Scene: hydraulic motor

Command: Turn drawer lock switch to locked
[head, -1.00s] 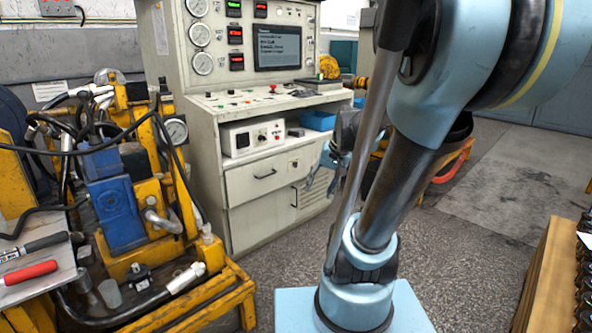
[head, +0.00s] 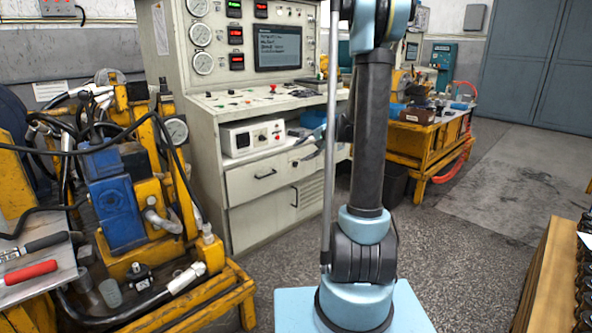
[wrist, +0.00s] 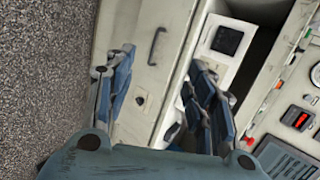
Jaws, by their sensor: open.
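The drawer (head: 240,187) is a pale cream front in the grey-white test cabinet, with a dark handle (head: 264,174). In the wrist view, which is turned sideways, the drawer handle (wrist: 155,47) and a small round lock switch (wrist: 140,99) show on the drawer front. The switch's setting is too small to read. My gripper (wrist: 162,65) is open and empty; its two blue-grey fingers stand on either side of the switch in that view, apart from it as far as I can tell. In the head view my gripper (head: 313,146) is partly hidden by my arm.
A white instrument box (head: 252,138) sits on the shelf above the drawer, with a blue bin (head: 313,118) beside it. The yellow hydraulic rig (head: 130,200) stands at left. A yellow workbench (head: 425,140) is behind at right. Floor before the cabinet is clear.

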